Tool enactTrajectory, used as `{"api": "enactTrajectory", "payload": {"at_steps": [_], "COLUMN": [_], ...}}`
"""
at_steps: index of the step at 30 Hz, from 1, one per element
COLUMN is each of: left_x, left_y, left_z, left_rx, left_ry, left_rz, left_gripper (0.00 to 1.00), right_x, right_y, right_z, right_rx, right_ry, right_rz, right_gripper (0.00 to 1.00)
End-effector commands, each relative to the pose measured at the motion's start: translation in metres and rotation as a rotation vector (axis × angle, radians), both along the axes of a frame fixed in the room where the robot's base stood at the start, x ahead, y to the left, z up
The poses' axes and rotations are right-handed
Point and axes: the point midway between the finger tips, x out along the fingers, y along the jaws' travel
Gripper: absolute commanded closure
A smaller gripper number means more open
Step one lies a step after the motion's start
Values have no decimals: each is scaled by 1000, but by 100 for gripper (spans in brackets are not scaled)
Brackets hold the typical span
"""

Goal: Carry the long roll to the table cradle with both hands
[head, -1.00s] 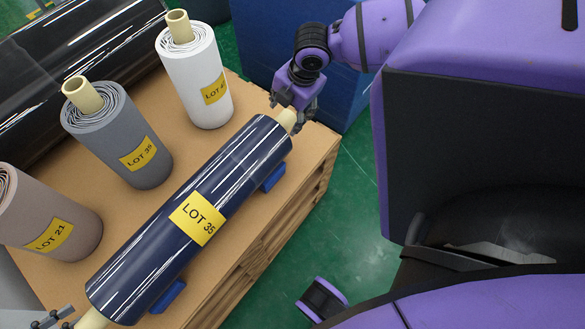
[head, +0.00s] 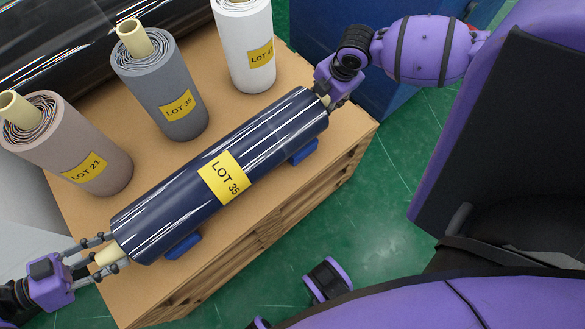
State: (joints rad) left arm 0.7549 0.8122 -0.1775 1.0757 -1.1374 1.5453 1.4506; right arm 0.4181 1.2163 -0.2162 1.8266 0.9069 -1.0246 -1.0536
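The long roll (head: 272,140) is dark blue and glossy, with a yellow LOT 35 label, and lies diagonally on blue supports (head: 183,247) on a wooden-topped stand. A pale core sticks out at its lower left end (head: 106,256). My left gripper (head: 112,253) is open, with its fingers on either side of that core. My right gripper (head: 328,96) is at the upper right end, around or beside the core there. Its fingers are small and partly hidden, so their closure is unclear. The table cradle is not recognisable in view.
Three upright rolls stand behind the long roll: brownish LOT 21 (head: 72,150), grey (head: 165,90) and white (head: 245,45). A large black glossy roll (head: 75,35) lies at the back left. Green floor (head: 375,200) is open to the right of the stand (head: 285,222).

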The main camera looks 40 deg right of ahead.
Motion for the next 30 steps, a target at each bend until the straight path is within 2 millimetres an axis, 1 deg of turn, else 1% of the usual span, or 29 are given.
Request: {"api": "enactTrajectory", "payload": {"at_steps": [1,6,8,18,23,26,30], "left_x": [0,0,0,0,1,2,4], "left_y": [0,0,0,0,0,0,0], "left_z": [0,0,0,0,3,7,18], "left_rx": [0,0,0,0,-3,-3,-3], "left_ry": [0,0,0,0,-4,-7,-14], "left_rz": [0,0,0,0,0,0,0], "left_gripper": [70,93,100,100,100,100,100], "right_x": [0,0,0,0,2,2,4], "right_y": [0,0,0,0,0,0,0], "right_z": [0,0,0,0,3,7,17], "right_rx": [0,0,0,0,0,0,0], "right_ry": [1,1,1,0,-5,-7,-14], "right_rz": [0,0,0,0,0,0,0], "right_gripper": [69,91,99,100,100,100,100]}}
